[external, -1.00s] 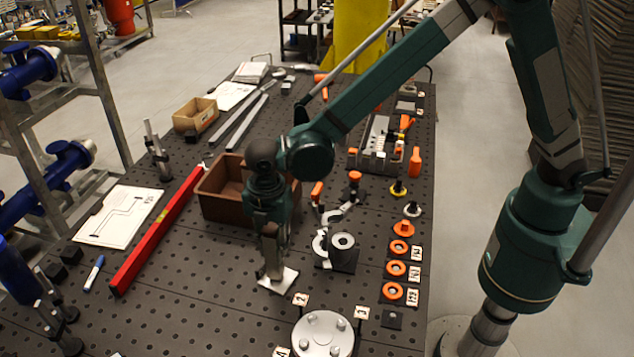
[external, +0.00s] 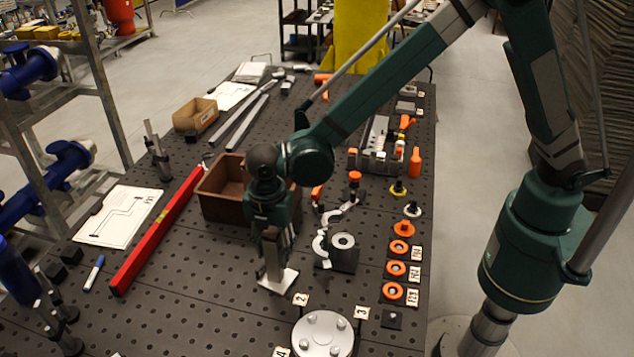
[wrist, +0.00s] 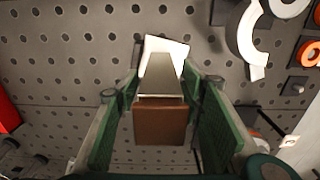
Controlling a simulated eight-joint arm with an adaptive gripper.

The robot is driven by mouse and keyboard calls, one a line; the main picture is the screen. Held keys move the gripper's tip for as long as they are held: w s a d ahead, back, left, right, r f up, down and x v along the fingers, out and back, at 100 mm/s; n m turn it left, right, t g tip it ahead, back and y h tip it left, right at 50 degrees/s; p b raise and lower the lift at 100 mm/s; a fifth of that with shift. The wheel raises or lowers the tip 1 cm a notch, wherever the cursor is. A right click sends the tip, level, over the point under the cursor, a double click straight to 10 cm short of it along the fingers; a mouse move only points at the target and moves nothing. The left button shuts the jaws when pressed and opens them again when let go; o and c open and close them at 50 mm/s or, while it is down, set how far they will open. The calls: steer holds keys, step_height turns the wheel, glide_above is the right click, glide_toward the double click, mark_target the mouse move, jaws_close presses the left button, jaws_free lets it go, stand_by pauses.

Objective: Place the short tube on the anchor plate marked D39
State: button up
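My gripper (external: 270,262) points down over the middle of the table. In the wrist view its green fingers (wrist: 163,85) stand on both sides of a metal rectangular piece with a brown near end (wrist: 160,122), which looks like the short tube. Narrow gaps seem to show beside it; contact is unclear. A white square plate (external: 283,282) lies at the far, lower end of this piece; it also shows in the wrist view (wrist: 172,45). I cannot tell whether they touch. The small cards (external: 415,253) are too small to read; I cannot make out D39.
A clamp with a ring (external: 342,240) stands right of my gripper. Orange rings (external: 392,291) line the right edge. A round bolted flange (external: 322,335) is at the front. A brown bin (external: 207,205) stands behind, and a red level (external: 150,245) lies left.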

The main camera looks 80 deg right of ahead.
steer(key=shift+r, duration=0.2)
step_height(320, 180, up, 12)
stand_by(0.7)
stand_by(0.6)
steer(key=shift+d, duration=0.1)
